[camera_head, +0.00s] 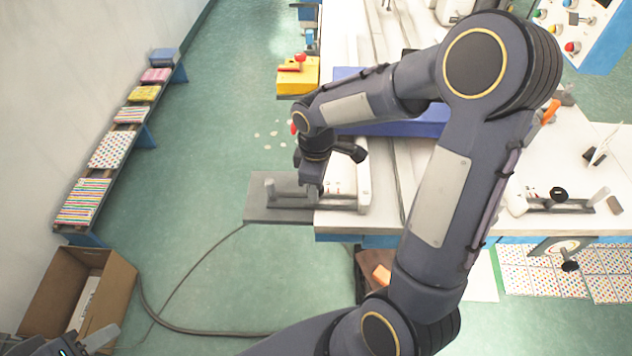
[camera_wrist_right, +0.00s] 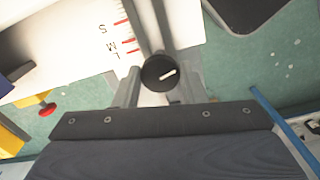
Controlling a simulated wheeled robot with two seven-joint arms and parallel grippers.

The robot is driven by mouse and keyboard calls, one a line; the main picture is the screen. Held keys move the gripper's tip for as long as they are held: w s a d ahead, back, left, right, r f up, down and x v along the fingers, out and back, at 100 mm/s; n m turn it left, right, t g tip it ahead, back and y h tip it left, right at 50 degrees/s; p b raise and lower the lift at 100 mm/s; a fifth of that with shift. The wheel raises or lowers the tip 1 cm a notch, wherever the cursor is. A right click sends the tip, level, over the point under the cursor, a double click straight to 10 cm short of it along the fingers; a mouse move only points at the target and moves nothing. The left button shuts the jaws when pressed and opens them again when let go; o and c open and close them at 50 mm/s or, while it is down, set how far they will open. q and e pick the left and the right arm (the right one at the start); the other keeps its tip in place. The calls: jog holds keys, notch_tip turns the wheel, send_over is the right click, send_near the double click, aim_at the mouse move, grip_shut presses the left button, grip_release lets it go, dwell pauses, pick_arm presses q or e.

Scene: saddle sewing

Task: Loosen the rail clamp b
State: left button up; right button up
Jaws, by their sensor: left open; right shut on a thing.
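My right arm reaches over the bench, with its gripper (camera_head: 308,186) pointing down at the near left corner of the white table. In the right wrist view, that gripper (camera_wrist_right: 159,86) is shut on a round black knob (camera_wrist_right: 157,77) with a white mark. I take this knob for that of rail clamp b. The mark is tilted, and the clamp's body is mostly hidden. In the head view the knob is hidden behind my gripper. My left gripper (camera_head: 88,342) is open and empty at the lower left, far from the bench and partly out of frame.
Another fixture with a black knob (camera_head: 558,194) stands at right. A cardboard box (camera_head: 112,275) is on the floor.

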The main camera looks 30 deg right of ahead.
jog(key=shift+w+r, duration=0.1)
jog(key=o, duration=1)
notch_tip(320, 180, up, 8)
jog(key=shift+f, duration=0.1)
